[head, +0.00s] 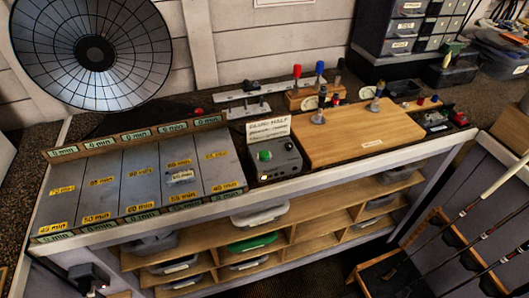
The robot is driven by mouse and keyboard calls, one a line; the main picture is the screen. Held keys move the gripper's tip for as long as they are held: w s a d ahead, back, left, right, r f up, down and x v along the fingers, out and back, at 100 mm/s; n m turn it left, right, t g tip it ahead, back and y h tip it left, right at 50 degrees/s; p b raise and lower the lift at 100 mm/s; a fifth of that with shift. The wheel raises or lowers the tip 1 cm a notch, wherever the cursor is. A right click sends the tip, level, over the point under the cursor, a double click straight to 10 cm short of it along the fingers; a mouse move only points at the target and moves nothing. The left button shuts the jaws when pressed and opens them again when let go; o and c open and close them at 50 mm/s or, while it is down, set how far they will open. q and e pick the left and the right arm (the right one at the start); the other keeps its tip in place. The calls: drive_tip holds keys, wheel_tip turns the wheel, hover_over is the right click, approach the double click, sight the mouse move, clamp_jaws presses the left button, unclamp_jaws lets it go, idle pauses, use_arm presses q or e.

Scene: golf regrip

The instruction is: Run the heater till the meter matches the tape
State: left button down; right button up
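A large round dish with a dark ribbed face and black hub (95,52), which looks like the heater, stands at the back left. A grey board in strips (110,180) lies in front of it, with yellow minute labels such as a tape label (62,190). A small pale item with a label (180,177) lies on one strip; I cannot tell if it is the meter. A grey box with a green knob (264,155) stands right of the board, a handwritten card (268,128) behind it. Its dial reading is too small to read. Neither gripper is in view.
A wooden board (365,135) lies right of the box, with small metal tools on its back edge. A wooden block with coloured handles (305,98) stands behind. Shelves with bins (255,242) are below. Club shafts (460,240) lean at right. Dark drawers (405,28) stand behind.

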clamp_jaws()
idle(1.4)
